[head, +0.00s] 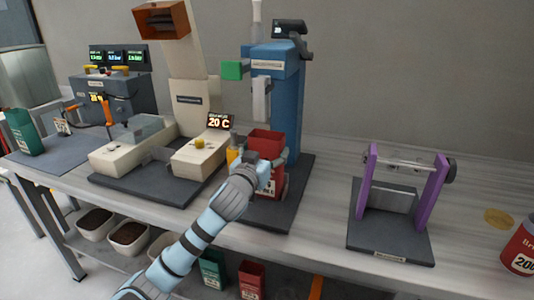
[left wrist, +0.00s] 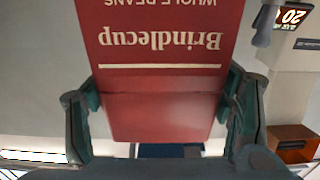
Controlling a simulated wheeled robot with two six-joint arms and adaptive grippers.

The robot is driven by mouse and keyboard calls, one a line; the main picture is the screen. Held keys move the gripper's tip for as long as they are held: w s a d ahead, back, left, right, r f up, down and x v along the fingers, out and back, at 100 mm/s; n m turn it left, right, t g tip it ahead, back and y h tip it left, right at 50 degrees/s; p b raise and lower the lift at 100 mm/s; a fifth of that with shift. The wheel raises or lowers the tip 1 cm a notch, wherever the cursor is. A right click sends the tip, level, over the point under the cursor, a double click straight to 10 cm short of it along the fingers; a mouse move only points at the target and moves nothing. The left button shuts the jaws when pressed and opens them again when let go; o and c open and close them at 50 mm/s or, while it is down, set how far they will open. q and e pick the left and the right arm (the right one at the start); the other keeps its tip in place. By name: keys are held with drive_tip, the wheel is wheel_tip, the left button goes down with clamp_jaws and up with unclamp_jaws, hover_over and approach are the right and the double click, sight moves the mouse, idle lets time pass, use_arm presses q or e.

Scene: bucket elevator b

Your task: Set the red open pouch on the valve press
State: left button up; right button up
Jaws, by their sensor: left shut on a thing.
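The red open pouch (head: 265,139) is at the front of the blue press (head: 283,85), over its dark base plate (head: 283,219). The pouch is upright, with its open top below the press's white head. My left gripper (head: 264,161) is shut on the pouch, with a finger on each side. In the left wrist view the pouch (left wrist: 160,60) fills the middle between the fingers, its "Brindlecup" print upside down. I cannot tell whether the pouch touches the plate, because my gripper hides part of it. My right gripper is not in view.
A cream machine (head: 190,100) with a "20 C" display stands close on the left. Bare table lies between the press and the roller stand.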

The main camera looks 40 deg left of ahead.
use_arm(q)
drive_tip(key=o, duration=0.9)
drive_tip(key=shift+c, duration=0.2)
drive_tip(key=p+v, duration=0.1)
drive_tip(key=v, duration=1.1)
